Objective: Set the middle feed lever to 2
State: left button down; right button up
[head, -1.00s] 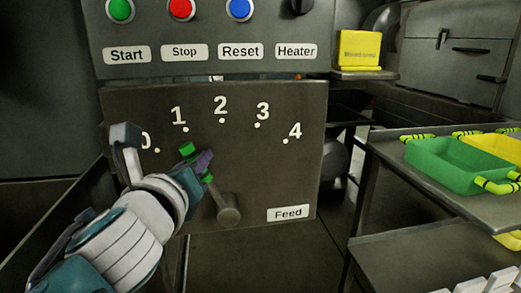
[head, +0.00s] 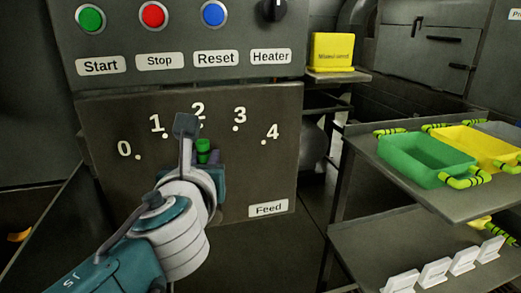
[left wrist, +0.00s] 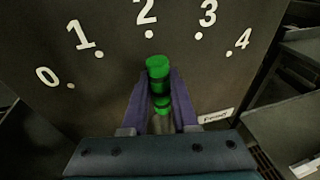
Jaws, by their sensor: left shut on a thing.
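The feed lever's green tip (head: 204,146) stands about upright on the dark feed panel (head: 250,180), just below the 2 mark. In the left wrist view the lever's green and black handle (left wrist: 158,68) points up towards the dot under the 2 (left wrist: 146,12). My left gripper (head: 208,158) is shut on the lever, with a purple finger on each side of the handle in the left wrist view (left wrist: 158,92). My gripper and wrist hide the lever's lower part and pivot in the head view. My right gripper is out of view.
Start, Stop, Reset and Heater controls are on the panel (head: 180,30) above. At right, a shelf (head: 440,205) holds a green tray (head: 425,160) and a yellow tray (head: 485,150). A yellow box (head: 332,50) stands behind. White cards (head: 435,272) stand on the lower shelf.

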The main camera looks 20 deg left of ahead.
pick_arm(q)
jog(key=c, duration=0.7)
grip_release()
jog(key=shift+s+d+r, duration=0.15)
jog(key=shift+s+d, duration=0.05)
jog(key=shift+s, duration=0.2)
jog(key=p+v, duration=0.2)
jog(key=v, duration=0.7)
